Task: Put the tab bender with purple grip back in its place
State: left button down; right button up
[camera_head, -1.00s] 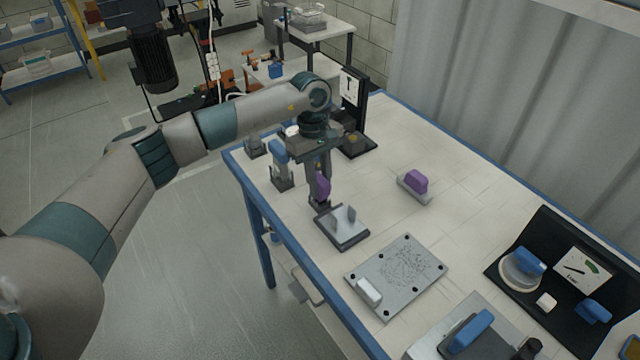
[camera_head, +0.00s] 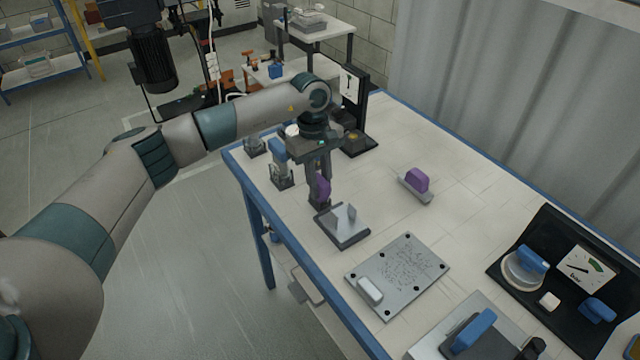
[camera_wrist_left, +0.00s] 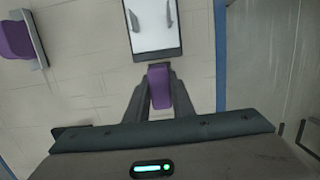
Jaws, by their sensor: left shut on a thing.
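My left gripper (camera_head: 319,188) is shut on the purple grip (camera_head: 323,186) of a tool, which I take for the tab bender. The wrist view shows the purple grip (camera_wrist_left: 159,86) between my two fingers (camera_wrist_left: 158,92). The tool's lower end is hidden. It is low over the table, just behind a dark-edged plate with two upright tabs (camera_head: 342,238); whether they touch, I cannot tell. This plate (camera_wrist_left: 153,35) is just above the grip in the wrist view. A second purple-gripped item (camera_head: 417,181) lies apart on the table, to the right. My right gripper is not in view.
A grey board (camera_head: 405,280) with a white block lies nearer. Blue-handled items (camera_head: 281,178) stand left of the gripper, and a black stand (camera_head: 357,143) behind it. A black gauge panel (camera_head: 555,310) is at right. The table's middle right is clear.

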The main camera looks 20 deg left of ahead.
pick_arm(q)
jog(key=c, duration=1.6)
grip_release()
jog(key=shift+o, duration=0.7)
jog(key=shift+r, duration=0.3)
notch_tip(320, 180, up, 17)
jog(key=w+a+p, duration=0.1)
jog(key=a+p, duration=0.1)
jog(key=p, duration=0.2)
jog(key=shift+w+f, duration=0.15)
jog(key=shift+w, duration=0.2)
jog(key=shift+a, duration=0.1)
